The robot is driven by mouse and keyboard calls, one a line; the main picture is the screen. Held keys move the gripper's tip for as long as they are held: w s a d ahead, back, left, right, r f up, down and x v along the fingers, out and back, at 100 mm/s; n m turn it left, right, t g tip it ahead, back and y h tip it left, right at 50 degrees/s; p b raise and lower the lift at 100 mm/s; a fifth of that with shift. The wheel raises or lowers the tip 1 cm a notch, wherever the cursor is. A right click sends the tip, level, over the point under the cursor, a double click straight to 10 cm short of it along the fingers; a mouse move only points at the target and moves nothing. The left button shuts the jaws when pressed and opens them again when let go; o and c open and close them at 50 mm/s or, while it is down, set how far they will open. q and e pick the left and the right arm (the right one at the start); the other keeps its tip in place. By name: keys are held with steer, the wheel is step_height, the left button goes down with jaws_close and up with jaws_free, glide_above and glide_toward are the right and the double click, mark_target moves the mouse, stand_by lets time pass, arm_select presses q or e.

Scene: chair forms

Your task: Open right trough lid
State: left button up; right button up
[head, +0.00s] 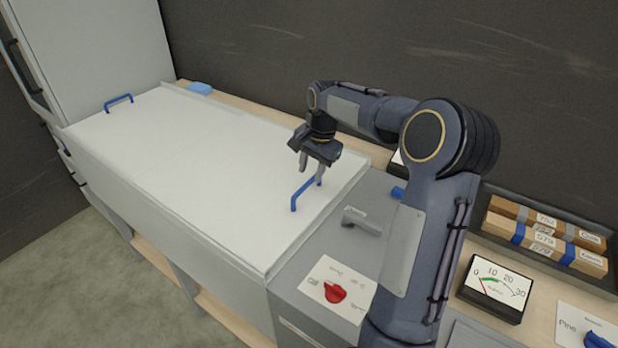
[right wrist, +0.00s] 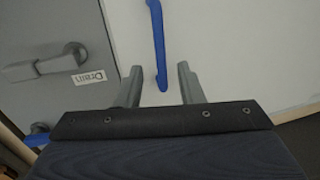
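The trough lid (head: 190,155) is a broad white panel lying flat and closed along the bench. A blue bar handle (head: 293,205) stands at its right end, and another blue handle (head: 118,103) is at its far left end; I cannot see a seam between them. My right gripper (head: 312,176) is open, pointing down at the right handle. In the right wrist view the fingers (right wrist: 160,68) are spread on either side of the near end of the blue handle (right wrist: 157,35), with gaps showing. My left gripper is out of view.
A grey lever marked Drain (right wrist: 45,65) sits on the grey panel beside the lid; it also shows in the head view (head: 362,220). A red knob (head: 335,292) on a label, a dial gauge (head: 495,287) and a tray of boxes (head: 550,235) lie right. A dark wall stands behind.

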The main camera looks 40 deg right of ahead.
mark_target(308, 183)
steer(key=shift+w+a+f, duration=0.1)
steer(key=shift+w+f, duration=0.1)
steer(key=shift+f, duration=0.7)
steer(key=shift+w+a+f, duration=0.1)
steer(key=shift+w+f, duration=0.05)
steer(key=shift+f, duration=0.75)
jaws_close()
